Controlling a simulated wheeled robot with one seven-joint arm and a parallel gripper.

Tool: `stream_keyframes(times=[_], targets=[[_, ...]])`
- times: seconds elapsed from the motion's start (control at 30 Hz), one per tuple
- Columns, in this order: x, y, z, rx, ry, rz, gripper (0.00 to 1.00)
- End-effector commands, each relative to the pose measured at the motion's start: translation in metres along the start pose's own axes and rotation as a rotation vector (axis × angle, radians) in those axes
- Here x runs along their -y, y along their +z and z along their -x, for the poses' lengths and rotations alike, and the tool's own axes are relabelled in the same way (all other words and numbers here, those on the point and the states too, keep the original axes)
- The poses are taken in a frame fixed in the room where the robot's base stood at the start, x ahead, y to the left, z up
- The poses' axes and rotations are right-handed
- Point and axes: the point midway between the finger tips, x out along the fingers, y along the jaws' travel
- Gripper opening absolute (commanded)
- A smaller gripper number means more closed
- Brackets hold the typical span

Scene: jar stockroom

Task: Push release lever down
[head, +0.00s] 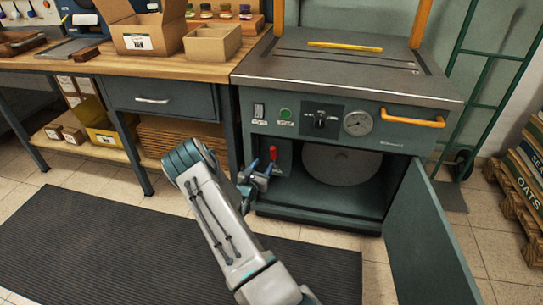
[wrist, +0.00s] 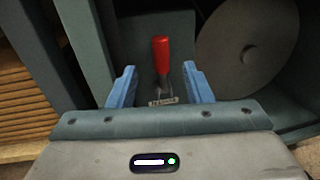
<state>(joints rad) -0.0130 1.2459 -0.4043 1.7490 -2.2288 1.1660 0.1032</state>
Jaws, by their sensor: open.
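The release lever (head: 273,154) has a red handle and stands upright inside the open lower compartment of the green machine (head: 345,105), at its left side. My gripper (head: 268,173) is at the compartment's left front edge, just below the red handle in the head view. In the wrist view my gripper (wrist: 158,82) is open, with one blue finger on each side of the lever's lower part. No contact with the lever shows.
A large round disc (head: 342,164) fills the compartment right of the lever. The compartment door (head: 425,235) hangs open at the right. A workbench (head: 150,65) with cardboard boxes stands at the left. A dark mat (head: 110,245) covers the floor in front.

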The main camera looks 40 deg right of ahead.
Motion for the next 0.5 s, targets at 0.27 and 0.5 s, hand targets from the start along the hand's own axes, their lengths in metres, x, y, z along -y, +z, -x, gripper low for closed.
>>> stream_keyframes(times=[0.27,0.5], targets=[[0.001,-0.003,-0.059,0.002,-0.003,-0.003,0.46],[0.001,-0.002,-0.087,0.0,-0.002,-0.001,0.46]])
